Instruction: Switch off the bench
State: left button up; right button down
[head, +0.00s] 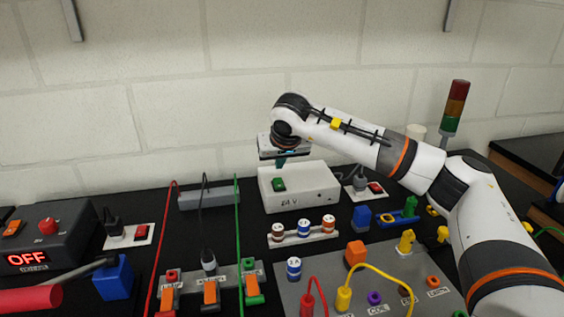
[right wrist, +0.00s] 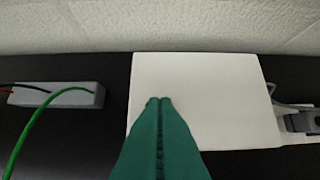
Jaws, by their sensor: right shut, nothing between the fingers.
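A white box labelled 24V (head: 312,188) stands at the back middle of the bench, with a green rocker switch (head: 279,184) on its front. A dark supply unit (head: 70,238) at the left shows OFF in red and carries an orange switch (head: 13,228) and a red knob (head: 47,226). Red switches sit on the left socket plate (head: 141,232) and right socket plate (head: 376,187). My right gripper (head: 281,162) is shut and empty, over the white box near the green switch; I cannot tell whether it touches. In the right wrist view its teal fingertips (right wrist: 159,101) overlap the box top (right wrist: 220,85). My left gripper is not in view.
A grey terminal block (head: 208,197) with cables is left of the box. A fuse row (head: 303,231) and a grey panel (head: 330,285) with plugs and wires lie in front. A red-yellow-green stack light (head: 453,110) stands behind my right arm. The wall is close behind.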

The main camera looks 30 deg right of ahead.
pick_arm(q)
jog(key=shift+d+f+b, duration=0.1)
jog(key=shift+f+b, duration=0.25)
jog(key=shift+b, duration=0.65)
pick_arm(e)
jog(key=s+f+v, duration=0.1)
jog(key=v, duration=0.9)
jog(key=shift+s+r, duration=0.2)
jog(key=shift+s, duration=0.1)
jog(key=shift+a, duration=0.1)
jog(key=shift+f, duration=0.1)
